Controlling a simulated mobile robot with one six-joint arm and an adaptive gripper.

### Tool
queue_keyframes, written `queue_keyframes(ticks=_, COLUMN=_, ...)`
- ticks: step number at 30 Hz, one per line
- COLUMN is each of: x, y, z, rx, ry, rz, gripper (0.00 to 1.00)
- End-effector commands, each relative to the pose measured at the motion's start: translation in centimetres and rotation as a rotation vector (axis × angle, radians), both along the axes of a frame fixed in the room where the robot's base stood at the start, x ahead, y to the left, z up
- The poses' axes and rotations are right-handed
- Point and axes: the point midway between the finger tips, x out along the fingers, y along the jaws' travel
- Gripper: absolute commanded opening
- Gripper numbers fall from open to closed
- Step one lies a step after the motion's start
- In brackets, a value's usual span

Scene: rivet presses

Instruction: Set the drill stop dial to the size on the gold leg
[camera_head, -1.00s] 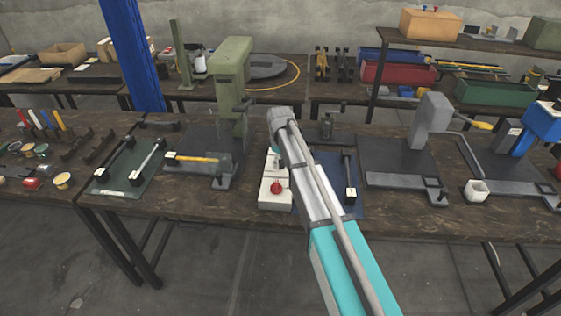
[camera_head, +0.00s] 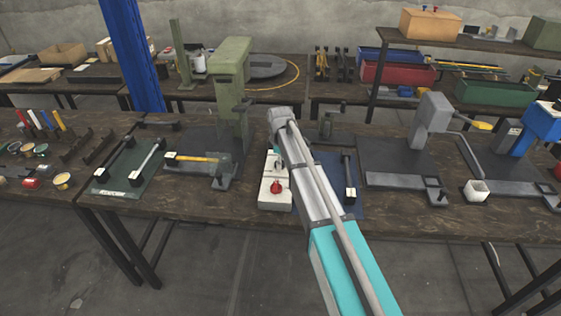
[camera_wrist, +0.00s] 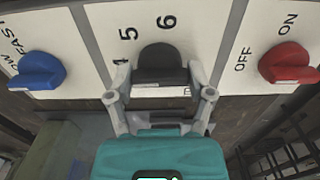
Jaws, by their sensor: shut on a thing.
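In the wrist view a white control panel (camera_wrist: 210,35) fills the top. A black dial (camera_wrist: 160,60) sits at its middle, with the numbers 4, 5 and 6 printed around its upper left and top. My gripper (camera_wrist: 158,80) is shut on the black dial, one finger on each side of it. The dial's lower part and any marks beneath it are partly hidden. In the head view the white control box (camera_head: 275,206) stands on the bench, and my arm hides the gripper and the dial. I cannot make out a gold leg in either view.
A blue knob (camera_wrist: 37,72) marked FAST is left of the dial, and a red knob (camera_wrist: 288,64) marked OFF and ON is right. A green press (camera_head: 230,75) stands behind and left of the box; a grey press (camera_head: 432,115) stands to the right.

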Motion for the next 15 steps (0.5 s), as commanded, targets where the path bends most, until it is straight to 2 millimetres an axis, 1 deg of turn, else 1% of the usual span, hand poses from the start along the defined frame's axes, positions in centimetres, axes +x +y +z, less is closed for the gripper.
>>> queue_keyframes(ticks=1, x=-0.06, y=-0.01, z=-0.01, rx=-0.001, ry=0.001, rz=0.002, gripper=0.21)
queue_keyframes(ticks=2, x=-0.06, y=-0.01, z=-0.01, rx=-0.001, ry=0.001, rz=0.002, gripper=0.72)
queue_keyframes(ticks=6, x=-0.05, y=0.01, z=-0.01, rx=0.0, ry=0.001, rz=0.001, gripper=0.98)
queue_keyframes(ticks=7, x=-0.05, y=0.01, z=-0.01, rx=0.0, ry=0.001, rz=0.001, gripper=1.0)
queue_keyframes(ticks=15, x=-0.02, y=0.02, z=0.0, rx=0.0, ry=0.0, rz=0.0, gripper=1.0)
